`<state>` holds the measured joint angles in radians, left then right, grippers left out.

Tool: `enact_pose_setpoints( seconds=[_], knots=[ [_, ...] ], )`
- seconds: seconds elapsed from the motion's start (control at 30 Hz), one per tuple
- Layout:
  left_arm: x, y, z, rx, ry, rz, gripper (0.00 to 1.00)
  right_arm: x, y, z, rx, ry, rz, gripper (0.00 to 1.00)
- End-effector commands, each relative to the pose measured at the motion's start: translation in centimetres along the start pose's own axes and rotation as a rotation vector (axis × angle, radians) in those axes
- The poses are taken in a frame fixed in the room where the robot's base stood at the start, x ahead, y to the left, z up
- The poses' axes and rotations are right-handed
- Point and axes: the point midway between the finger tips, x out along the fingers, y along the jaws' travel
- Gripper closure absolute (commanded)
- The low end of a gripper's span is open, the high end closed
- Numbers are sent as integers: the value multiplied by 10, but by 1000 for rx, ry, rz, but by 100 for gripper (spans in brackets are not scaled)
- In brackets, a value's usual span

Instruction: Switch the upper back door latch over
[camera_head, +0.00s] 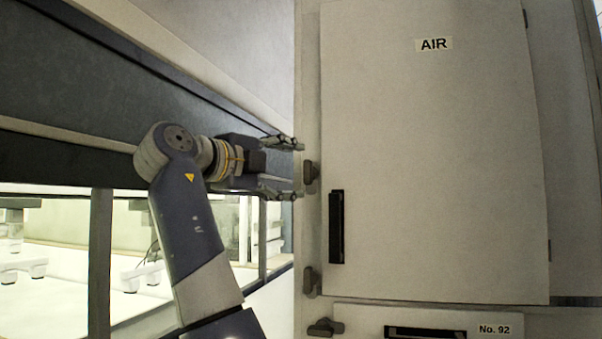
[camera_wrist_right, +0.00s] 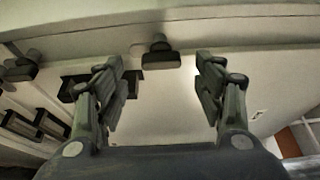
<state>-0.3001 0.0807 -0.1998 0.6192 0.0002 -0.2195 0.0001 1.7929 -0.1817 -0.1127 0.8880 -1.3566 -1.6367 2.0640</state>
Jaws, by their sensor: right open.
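The upper latch (camera_head: 311,177) is a small dark knob at the left edge of the pale door (camera_head: 440,150) labelled AIR. It looks upright in the head view. My right gripper (camera_head: 297,170) is open beside it, with one finger above the latch's height and one below. In the right wrist view, the latch (camera_wrist_right: 160,52) shows midway between the spread fingertips (camera_wrist_right: 160,75) and slightly beyond them. Nothing is held, and I see no clear contact. A lower latch (camera_head: 311,281) sits further down the same door edge. My left gripper is out of view.
A black recessed handle (camera_head: 336,227) lies right of the latches. Below is a panel marked No. 92 (camera_head: 495,329) with a sideways latch (camera_head: 325,327) and a dark handle (camera_head: 425,332). A dark beam (camera_head: 90,90) and glazed opening (camera_head: 50,260) lie left, close behind my right arm.

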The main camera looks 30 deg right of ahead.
Motion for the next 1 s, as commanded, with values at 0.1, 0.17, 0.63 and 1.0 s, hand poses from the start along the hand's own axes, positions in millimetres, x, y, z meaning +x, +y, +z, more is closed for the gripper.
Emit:
enact_pose_setpoints(
  seconds=[0.1,0.17,0.63,1.0],
  knots=[
    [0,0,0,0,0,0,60,-28,-1,0,1,-4,-1,37],
    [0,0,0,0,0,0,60,-40,-1,0,2,-3,-2,37],
    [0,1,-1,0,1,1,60,-70,0,0,2,0,1,37],
    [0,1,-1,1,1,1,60,-70,0,0,2,0,0,37]
  ],
)
